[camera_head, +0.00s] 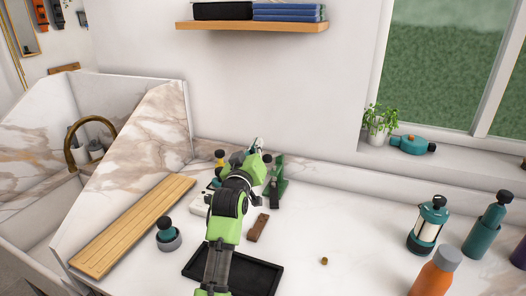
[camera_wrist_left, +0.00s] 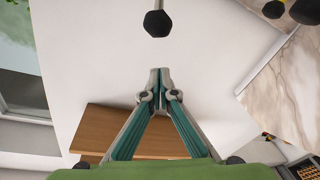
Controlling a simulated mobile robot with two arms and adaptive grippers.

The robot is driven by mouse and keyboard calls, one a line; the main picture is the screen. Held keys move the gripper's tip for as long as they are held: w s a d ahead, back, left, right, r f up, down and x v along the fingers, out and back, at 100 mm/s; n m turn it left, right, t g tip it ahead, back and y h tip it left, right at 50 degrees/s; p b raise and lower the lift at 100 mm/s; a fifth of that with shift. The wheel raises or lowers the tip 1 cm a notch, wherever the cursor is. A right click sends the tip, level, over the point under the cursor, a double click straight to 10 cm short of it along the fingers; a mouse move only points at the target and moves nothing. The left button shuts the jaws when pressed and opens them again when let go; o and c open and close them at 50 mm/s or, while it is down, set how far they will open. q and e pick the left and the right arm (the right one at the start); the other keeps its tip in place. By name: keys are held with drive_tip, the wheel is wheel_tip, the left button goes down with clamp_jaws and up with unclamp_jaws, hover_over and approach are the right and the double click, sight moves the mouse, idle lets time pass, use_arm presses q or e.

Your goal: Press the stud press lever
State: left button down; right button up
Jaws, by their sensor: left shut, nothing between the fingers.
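The green stud press (camera_head: 279,182) stands on the white bench near the back wall, partly hidden behind my left arm in the head view. A black knob on a pale rod (camera_wrist_left: 157,23), which looks like the press lever's end, shows in the left wrist view, beyond my fingertips and apart from them. My left gripper (camera_head: 259,144) is beside the press, on its left in the head view. Its fingertips are together and empty, as the left wrist view (camera_wrist_left: 160,75) also shows. My right gripper is in neither view.
A black tray (camera_head: 262,272) lies in front of the press, with a brown block (camera_head: 258,228) behind it. A wooden slatted board (camera_head: 130,228) and a dark-topped round pot (camera_head: 167,236) are at left. A lantern (camera_head: 428,225) and bottles (camera_head: 436,275) stand at right.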

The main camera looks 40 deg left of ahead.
use_arm(q)
drive_tip(key=f, duration=0.1)
drive_tip(key=d+f+p, duration=0.1)
drive_tip(key=w+f, duration=0.1)
drive_tip(key=shift+w+d+f, duration=0.1)
drive_tip(key=shift+d+f, duration=0.05)
drive_tip(key=shift+f, duration=0.1)
drive_tip(key=f+b, duration=0.1)
drive_tip(key=s+f+b, duration=0.1)
drive_tip(key=f+t+b, duration=0.1)
drive_tip(key=b, duration=0.1)
drive_tip(key=shift+s+d+f, duration=0.15)
drive_tip(key=shift+s+f, duration=0.1)
idle(0.3)
